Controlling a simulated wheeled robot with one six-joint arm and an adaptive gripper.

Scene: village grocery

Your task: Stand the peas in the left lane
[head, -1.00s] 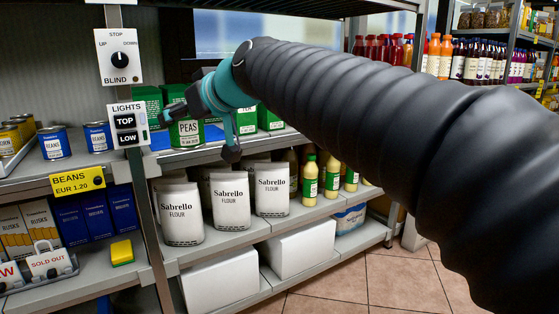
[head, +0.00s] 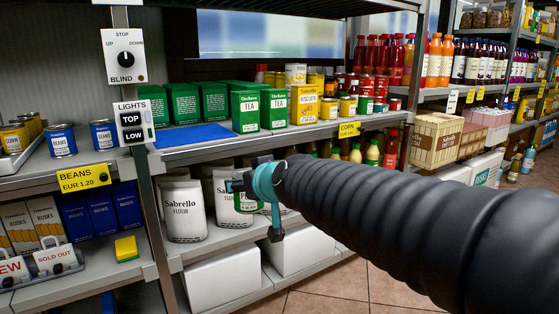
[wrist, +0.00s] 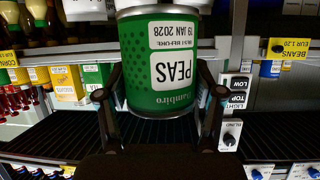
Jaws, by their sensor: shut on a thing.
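The peas can (wrist: 165,60) is green with a white label and fills the middle of the wrist view, where its print appears upside down. My gripper (wrist: 158,95) is shut on it, one finger on each side. In the head view my gripper (head: 252,208) is in front of the flour bags, below the upper shelf's front edge. Only a small green part of the can (head: 244,203) shows there; my gripper hides the rest. A bare blue mat (head: 195,136) lies on the upper shelf, left of the tea boxes. I cannot make out separate lanes.
Green tea boxes (head: 245,111) and a yellow biscuits box (head: 304,104) stand right of the mat. A post with the lights switch panel (head: 133,122) is at its left. Beans cans (head: 61,140) stand further left.

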